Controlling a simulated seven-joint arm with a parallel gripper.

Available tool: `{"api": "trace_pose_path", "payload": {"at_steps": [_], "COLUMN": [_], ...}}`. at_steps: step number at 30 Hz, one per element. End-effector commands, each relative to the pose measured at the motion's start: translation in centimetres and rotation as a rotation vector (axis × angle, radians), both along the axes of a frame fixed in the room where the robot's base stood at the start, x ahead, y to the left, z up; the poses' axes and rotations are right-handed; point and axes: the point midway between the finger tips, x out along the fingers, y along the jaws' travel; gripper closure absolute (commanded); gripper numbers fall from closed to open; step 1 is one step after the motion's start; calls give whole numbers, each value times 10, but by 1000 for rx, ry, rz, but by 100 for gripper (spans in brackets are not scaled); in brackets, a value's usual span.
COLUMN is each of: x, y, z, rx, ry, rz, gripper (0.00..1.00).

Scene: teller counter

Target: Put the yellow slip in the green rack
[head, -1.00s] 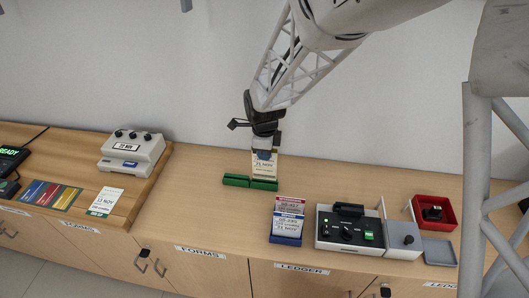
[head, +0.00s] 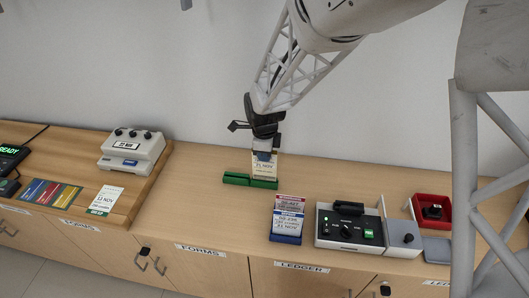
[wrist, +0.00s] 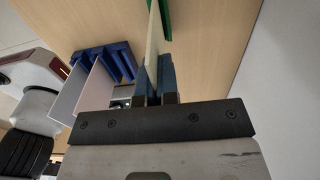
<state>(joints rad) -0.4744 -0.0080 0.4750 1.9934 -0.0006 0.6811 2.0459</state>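The yellow slip (head: 264,170) is pale, with a printed date, and stands upright at the right part of the low green rack (head: 236,179). Its lower edge is at the rack, and how deep it sits is hard to tell. My gripper (head: 263,155) points down with its blue-padded fingers at the slip's top edge. In the wrist view the slip (wrist: 154,35) shows almost edge-on between the two fingers (wrist: 154,85), which look closed on it. A strip of the green rack (wrist: 168,18) shows beyond it.
A blue rack (head: 285,239) with red- and blue-headed slips stands in front to the right. Beyond it are a black-topped device (head: 349,230) and a red tray (head: 432,211). At left are a white machine (head: 132,150) and a green-edged slip (head: 105,200). The counter left of the green rack is clear.

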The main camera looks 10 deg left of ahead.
Motion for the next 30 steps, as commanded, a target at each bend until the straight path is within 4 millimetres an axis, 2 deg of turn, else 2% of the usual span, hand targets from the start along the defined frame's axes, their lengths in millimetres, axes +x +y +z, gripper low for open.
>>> {"api": "trace_pose_path", "payload": {"at_steps": [30], "x": [0], "y": [0], "z": [-24], "rx": [0], "ry": [0], "rz": [0], "gripper": [100]}}
